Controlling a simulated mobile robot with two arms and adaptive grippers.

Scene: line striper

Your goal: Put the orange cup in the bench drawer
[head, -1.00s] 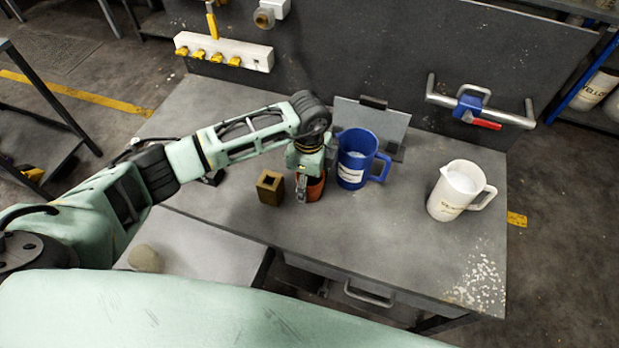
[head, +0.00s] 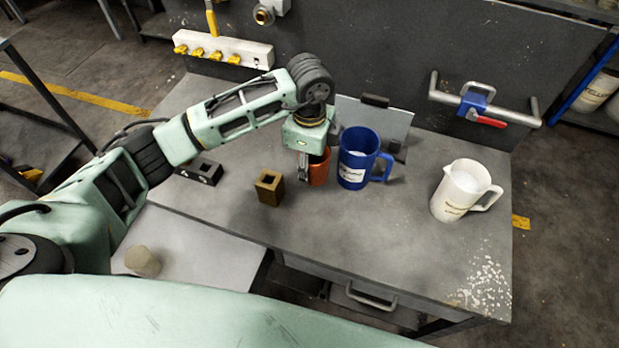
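The orange cup (head: 320,170) is in the middle of the head view, just left of the blue jug. My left gripper (head: 304,168) is shut on the cup's near left side, and a finger hides part of the cup. The cup appears raised a little off the grey bench top (head: 330,225). The bench drawer (head: 330,275) is under the front edge of the bench, with a metal handle (head: 370,300). It looks shut, though my own body hides its lower part. My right gripper is not in view.
A blue jug (head: 354,170) stands close beside the cup, and a brass block (head: 269,190) stands to its left. A white pitcher (head: 461,190) is at the right. A dark block (head: 200,172) lies at the left. The bench's front middle is clear.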

